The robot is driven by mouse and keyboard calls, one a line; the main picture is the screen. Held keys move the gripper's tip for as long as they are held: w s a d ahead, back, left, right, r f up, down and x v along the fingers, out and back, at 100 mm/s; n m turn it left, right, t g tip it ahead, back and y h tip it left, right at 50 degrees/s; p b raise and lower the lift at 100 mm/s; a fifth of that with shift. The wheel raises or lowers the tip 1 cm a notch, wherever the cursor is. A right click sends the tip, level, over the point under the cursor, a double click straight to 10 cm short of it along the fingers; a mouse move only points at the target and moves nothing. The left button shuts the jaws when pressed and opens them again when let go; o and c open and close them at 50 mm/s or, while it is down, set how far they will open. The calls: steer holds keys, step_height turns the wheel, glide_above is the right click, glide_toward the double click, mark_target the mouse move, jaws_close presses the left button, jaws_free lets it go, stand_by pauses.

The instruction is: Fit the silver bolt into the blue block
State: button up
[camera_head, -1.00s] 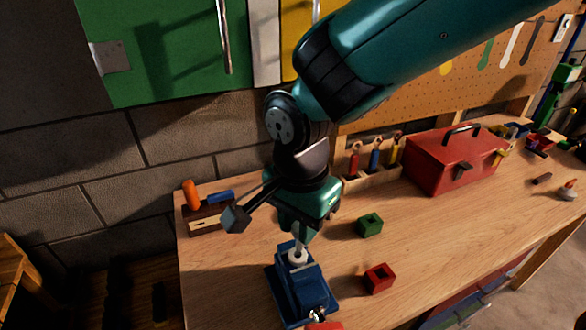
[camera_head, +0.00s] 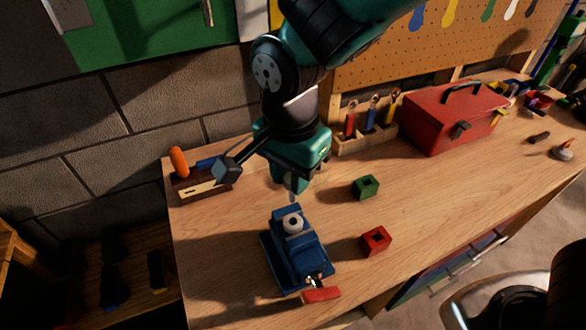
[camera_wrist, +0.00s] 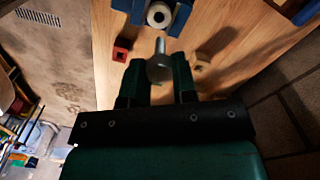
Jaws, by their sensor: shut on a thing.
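My gripper (camera_head: 291,182) is shut on the silver bolt (camera_wrist: 158,66). In the wrist view, the bolt's round head is near the fingers and its shank points away toward a white ring. In the head view, the bolt is small and dark below the fingers. The blue block (camera_head: 299,238) appears to sit in the blue vise, but I cannot separate their edges clearly. A white ring (camera_head: 292,222) with a dark hole is on top. The ring also shows in the wrist view (camera_wrist: 158,14). The bolt is apart from the ring, above and behind it.
A green block (camera_head: 366,187) and a red block (camera_head: 375,241) with holes lie to the right of the vise (camera_head: 279,262). A red toolbox (camera_head: 453,124) and a tool rack (camera_head: 366,136) stand behind. A wooden box (camera_head: 194,184) is at left.

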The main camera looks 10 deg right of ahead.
mark_target(292, 201)
steer(key=shift+f+b, duration=2.6)
steer(key=shift+f, duration=1.45)
steer(key=shift+f, duration=0.2)
steer(key=shift+f+b, duration=0.65)
steer(key=shift+f, duration=0.15)
steer(key=o, duration=1)
steer(key=shift+o, duration=0.2)
step_height(292, 201, up, 18)
steer(key=shift+f+b, duration=0.25)
steer(key=shift+b, duration=0.3)
